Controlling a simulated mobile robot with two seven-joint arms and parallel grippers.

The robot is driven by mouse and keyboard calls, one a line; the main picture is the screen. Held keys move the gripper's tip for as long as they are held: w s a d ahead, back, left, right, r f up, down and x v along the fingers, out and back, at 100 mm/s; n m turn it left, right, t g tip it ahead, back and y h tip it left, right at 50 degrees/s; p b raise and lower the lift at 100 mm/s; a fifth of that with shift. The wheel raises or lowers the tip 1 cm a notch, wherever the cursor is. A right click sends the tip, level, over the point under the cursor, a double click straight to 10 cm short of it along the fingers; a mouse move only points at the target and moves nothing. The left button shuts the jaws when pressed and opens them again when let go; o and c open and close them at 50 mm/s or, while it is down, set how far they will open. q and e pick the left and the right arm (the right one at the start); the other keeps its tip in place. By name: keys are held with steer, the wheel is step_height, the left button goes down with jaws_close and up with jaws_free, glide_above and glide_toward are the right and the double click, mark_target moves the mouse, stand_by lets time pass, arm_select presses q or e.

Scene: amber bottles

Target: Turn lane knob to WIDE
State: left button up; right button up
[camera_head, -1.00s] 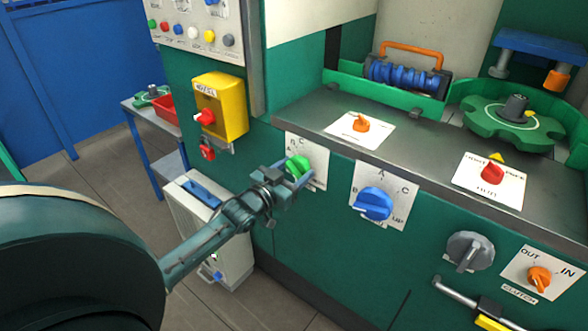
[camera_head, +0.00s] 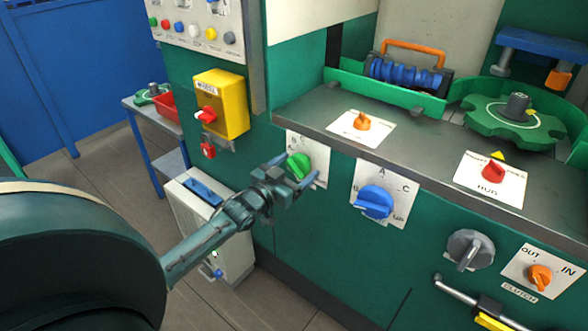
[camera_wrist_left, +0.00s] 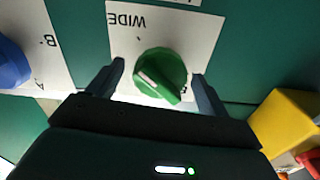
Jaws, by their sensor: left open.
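The green lane knob (camera_head: 299,166) sits on a white label plate (camera_head: 321,181) on the green front panel. In the left wrist view the green knob (camera_wrist_left: 161,76) has a white pointer mark, and the word WIDE (camera_wrist_left: 126,20) shows upside down on its plate. The pointer mark does not line up with WIDE. My left gripper (camera_head: 298,172) is open at the knob. In the left wrist view its fingers (camera_wrist_left: 158,78) stand one on each side of the knob, with visible gaps. My right gripper is out of view.
A blue knob (camera_head: 374,203) is just right of the green one. A yellow box with a red switch (camera_head: 205,115) is to the left. An orange knob (camera_head: 362,122) and a red knob (camera_head: 493,171) are above, and a grey knob (camera_head: 469,250) is lower right.

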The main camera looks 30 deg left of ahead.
arm_select(q)
steer(key=shift+s, duration=0.1)
steer(key=s+a, duration=0.1)
steer(key=s, duration=1.2)
